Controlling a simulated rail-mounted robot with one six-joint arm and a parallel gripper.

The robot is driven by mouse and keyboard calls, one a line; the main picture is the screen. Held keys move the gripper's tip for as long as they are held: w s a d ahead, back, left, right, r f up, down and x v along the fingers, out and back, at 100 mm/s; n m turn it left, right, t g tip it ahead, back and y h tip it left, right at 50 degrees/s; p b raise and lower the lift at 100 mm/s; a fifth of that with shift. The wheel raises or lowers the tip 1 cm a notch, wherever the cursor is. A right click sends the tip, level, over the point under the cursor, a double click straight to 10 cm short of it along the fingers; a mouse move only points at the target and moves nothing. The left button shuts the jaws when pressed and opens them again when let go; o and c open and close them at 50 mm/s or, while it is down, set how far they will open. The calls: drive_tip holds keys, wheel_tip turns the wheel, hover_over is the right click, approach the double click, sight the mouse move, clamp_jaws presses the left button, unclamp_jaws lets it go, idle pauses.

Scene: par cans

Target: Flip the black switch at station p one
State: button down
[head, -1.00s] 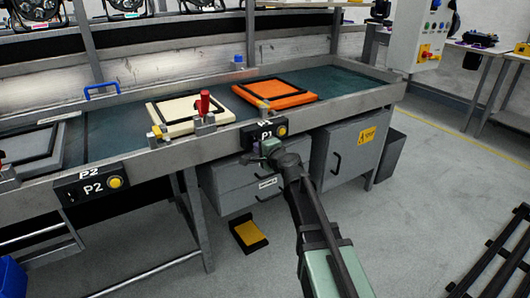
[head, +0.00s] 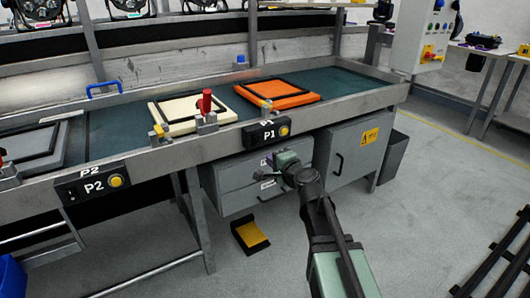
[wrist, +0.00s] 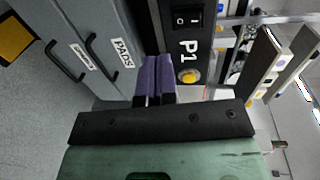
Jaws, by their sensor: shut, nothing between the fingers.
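The P1 control box (head: 266,134) hangs on the front rail of the bench in the head view. In the wrist view the black switch (wrist: 188,16), with O and I marks, sits at the top edge of the box. Which way it is tilted I cannot tell. A yellow button (wrist: 189,76) is at the other end of the label. My gripper (head: 263,175) is below and in front of the box, apart from it. Its purple fingers (wrist: 156,62) are shut and empty, beside the box in the wrist view.
Grey drawers (head: 243,183) and a cabinet (head: 340,148) stand under the bench. A cream frame (head: 176,124) with a red-handled clamp (head: 206,104) and an orange frame (head: 290,94) lie on the belt. The P2 box (head: 92,184) is at the left. The floor in front is mostly clear.

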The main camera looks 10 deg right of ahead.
drive_tip(key=s+d+f, duration=0.1)
drive_tip(key=s+d, duration=0.1)
drive_tip(key=s, duration=0.4)
drive_tip(key=shift+s+b, duration=0.25)
drive_tip(key=shift+b, duration=0.1)
drive_tip(key=s+a+f+n+g, duration=0.5)
drive_tip(key=s+f+n+g, duration=0.4)
drive_tip(key=f+n+g, duration=0.1)
drive_tip(key=s+d+f+n+g+h, duration=0.35)
drive_tip(key=s+g+h, duration=0.2)
drive_tip(key=s, duration=0.25)
wheel_tip(320, 180, up, 38)
drive_tip(key=a+p, duration=0.2)
drive_tip(key=p, duration=3.7)
drive_tip(key=shift+a+f+n, duration=0.2)
drive_tip(key=shift+a+n, duration=0.1)
drive_tip(key=shift+n, duration=0.15)
